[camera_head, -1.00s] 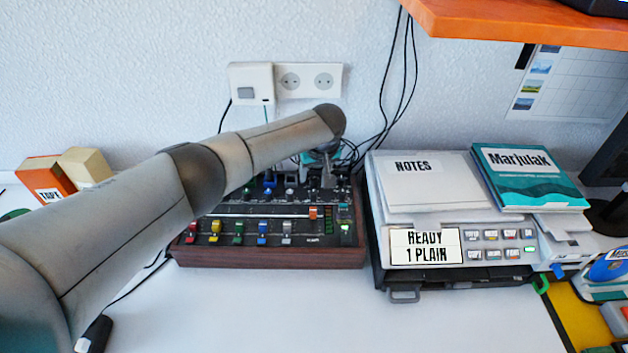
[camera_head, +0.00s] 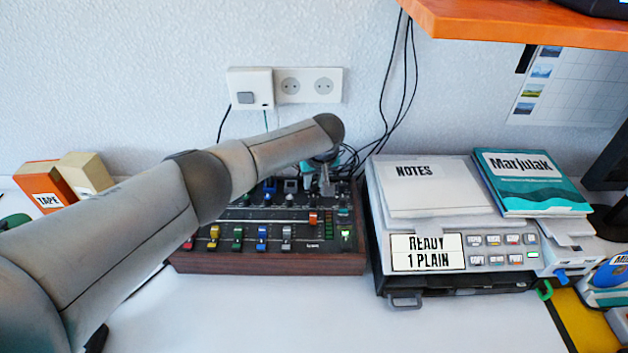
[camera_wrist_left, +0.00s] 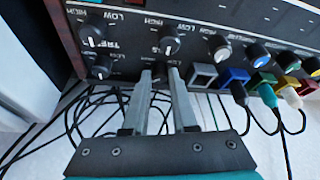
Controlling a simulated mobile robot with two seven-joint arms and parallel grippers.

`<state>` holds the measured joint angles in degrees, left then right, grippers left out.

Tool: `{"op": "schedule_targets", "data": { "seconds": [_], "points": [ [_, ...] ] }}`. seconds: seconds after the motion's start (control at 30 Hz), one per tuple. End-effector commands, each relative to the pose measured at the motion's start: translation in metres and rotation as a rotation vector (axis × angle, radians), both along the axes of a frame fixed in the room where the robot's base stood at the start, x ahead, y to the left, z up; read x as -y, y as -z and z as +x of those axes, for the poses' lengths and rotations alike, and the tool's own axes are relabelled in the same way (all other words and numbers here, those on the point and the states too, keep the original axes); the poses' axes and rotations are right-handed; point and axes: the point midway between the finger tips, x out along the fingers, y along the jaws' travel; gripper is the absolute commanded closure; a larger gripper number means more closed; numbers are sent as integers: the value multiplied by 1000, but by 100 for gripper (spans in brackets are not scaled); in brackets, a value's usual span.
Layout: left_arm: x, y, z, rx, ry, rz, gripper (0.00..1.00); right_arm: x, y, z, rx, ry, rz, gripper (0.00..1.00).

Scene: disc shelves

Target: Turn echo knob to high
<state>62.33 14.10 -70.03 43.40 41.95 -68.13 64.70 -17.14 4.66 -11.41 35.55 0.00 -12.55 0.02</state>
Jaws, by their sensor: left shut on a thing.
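The black mixer (camera_head: 268,262) with a wooden rim lies on the table. My left gripper (camera_head: 325,188) reaches down over its back right corner. In the left wrist view, my left gripper (camera_wrist_left: 160,74) is shut on a small dark knob (camera_wrist_left: 159,70) at the panel's edge. The knob's name and pointer are mostly hidden between the fingers. Other dark knobs with white pointers, one at the upper left (camera_wrist_left: 93,31) and one above the gripper (camera_wrist_left: 167,40), have LOW and HIGH marks. I cannot read which knob is named echo. My right gripper is not in view.
Coloured plugs with cables (camera_wrist_left: 266,97) stand right of the fingers in the left wrist view. Black cables hang behind the mixer. A printer (camera_head: 497,258) with papers and a book (camera_head: 530,180) stands close on the right. The table front is clear.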

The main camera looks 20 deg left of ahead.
Motion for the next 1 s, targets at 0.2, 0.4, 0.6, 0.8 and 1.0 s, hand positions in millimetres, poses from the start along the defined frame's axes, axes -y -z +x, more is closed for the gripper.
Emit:
{"op": "schedule_targets", "data": {
  "seconds": [0.2,0.4,0.6,0.8,1.0],
  "points": [
    [-1,0,0,0,0,1,100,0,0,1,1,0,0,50],
    [-1,0,0,-1,0,0,100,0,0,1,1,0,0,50],
    [0,-1,-1,-3,26,-2,100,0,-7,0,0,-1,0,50],
    [-1,-2,-2,-4,112,-3,100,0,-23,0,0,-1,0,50],
    [-2,-1,-2,-3,250,-2,100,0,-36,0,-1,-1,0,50]
  ]
}}
